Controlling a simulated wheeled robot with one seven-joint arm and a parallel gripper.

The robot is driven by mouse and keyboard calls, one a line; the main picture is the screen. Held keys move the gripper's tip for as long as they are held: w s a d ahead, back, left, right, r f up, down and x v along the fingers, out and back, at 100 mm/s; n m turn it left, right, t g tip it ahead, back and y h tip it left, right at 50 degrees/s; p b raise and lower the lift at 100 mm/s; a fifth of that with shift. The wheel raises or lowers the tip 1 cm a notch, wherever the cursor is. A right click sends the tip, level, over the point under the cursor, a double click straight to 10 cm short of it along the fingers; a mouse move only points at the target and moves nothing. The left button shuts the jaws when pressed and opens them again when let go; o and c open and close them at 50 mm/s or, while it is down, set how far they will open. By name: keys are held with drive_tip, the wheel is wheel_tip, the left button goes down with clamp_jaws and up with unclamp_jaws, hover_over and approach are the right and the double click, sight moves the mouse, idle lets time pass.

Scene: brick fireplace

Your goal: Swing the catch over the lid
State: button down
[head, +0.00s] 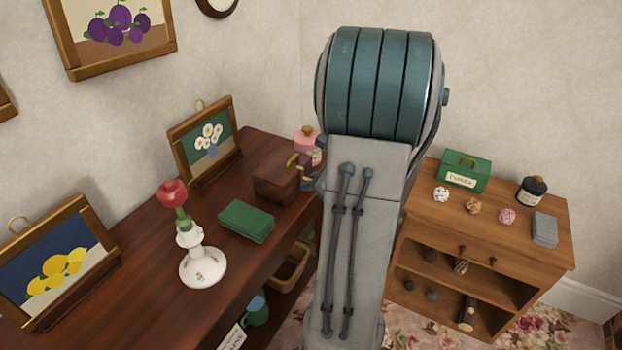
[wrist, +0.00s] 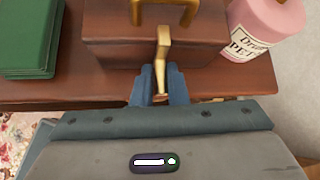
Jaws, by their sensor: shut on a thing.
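A dark reddish-brown wooden box (head: 275,184) stands on the dark wooden table beside the wall, and its front also shows in the wrist view (wrist: 108,48). A brass handle (wrist: 138,12) shows at the top of that view. The brass catch (wrist: 163,48) is a narrow bar at the middle of the box front, its lower end between my fingertips. My gripper (wrist: 161,82) is shut on this catch, just in front of the box. In the head view my arm hides most of the gripper and the box's right side.
A pink bottle (wrist: 270,25) stands close to the box's right. Green stacked cloths or cards (head: 246,221) lie to its left on the table (head: 150,268). A white candlestick (head: 203,268) and framed pictures stand further left. A small cabinet (head: 480,220) with several small objects is at right.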

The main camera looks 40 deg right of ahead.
drive_tip(key=shift+d+r, duration=0.15)
drive_tip(key=shift+d, duration=0.1)
drive_tip(key=c, duration=1.8)
unclamp_jaws()
drive_tip(key=shift+o, duration=0.2)
drive_tip(key=shift+a, duration=0.1)
drive_tip(key=p+v, duration=0.2)
drive_tip(key=v, duration=1.1)
drive_tip(key=shift+s+r, duration=0.15)
drive_tip(key=shift+s, duration=0.2)
